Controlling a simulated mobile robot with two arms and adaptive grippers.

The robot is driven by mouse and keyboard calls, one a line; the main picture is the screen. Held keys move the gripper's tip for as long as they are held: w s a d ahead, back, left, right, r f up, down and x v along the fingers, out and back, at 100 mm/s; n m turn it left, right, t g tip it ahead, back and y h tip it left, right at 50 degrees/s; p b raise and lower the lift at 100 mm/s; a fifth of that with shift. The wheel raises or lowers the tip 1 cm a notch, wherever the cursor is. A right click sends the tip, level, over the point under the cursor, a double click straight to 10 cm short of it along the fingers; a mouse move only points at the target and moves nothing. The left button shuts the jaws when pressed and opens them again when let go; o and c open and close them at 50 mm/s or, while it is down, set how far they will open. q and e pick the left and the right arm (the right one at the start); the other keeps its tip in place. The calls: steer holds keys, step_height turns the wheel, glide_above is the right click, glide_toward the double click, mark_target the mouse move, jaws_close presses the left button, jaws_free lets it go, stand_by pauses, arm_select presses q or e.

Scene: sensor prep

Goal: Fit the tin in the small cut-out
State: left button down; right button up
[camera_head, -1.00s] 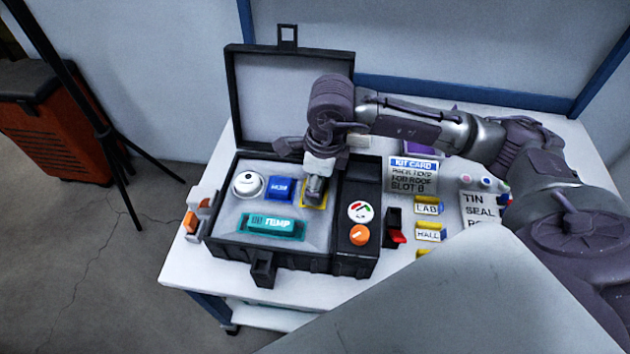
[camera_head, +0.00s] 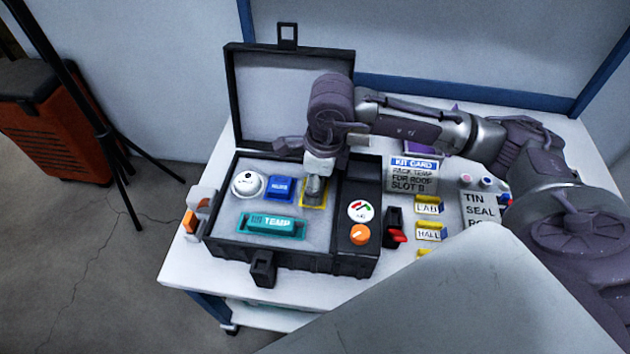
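The open black case (camera_head: 222,222) has a grey foam insert (camera_head: 318,228). A small yellow-edged cut-out (camera_head: 325,202) lies in it, right of the blue block. My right gripper (camera_head: 316,184) points down over this cut-out, its tip low at the foam. A grey metallic piece shows at its tip; I cannot tell whether this is the tin or a finger. The hand hides most of the cut-out, and I see no tin clearly elsewhere. The finger spacing is hidden. My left gripper is not in view.
The foam also holds a white round sensor (camera_head: 248,184), a blue block (camera_head: 280,188) and a teal TEMP block (camera_head: 272,226). A black side panel (camera_head: 361,202) carries a dial and orange knob. Cards and yellow-topped labels (camera_head: 428,206) lie right; the raised lid (camera_head: 290,100) stands behind.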

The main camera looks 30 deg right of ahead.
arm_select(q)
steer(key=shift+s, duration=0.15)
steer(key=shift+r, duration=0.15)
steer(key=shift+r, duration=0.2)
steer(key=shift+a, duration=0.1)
arm_select(e)
steer(key=shift+f, duration=0.1)
stand_by(0.3)
arm_select(q)
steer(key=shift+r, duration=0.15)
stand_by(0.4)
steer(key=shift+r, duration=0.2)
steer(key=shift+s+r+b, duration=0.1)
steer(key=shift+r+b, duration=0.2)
steer(key=shift+b, duration=0.05)
arm_select(e)
steer(key=shift+f, duration=0.1)
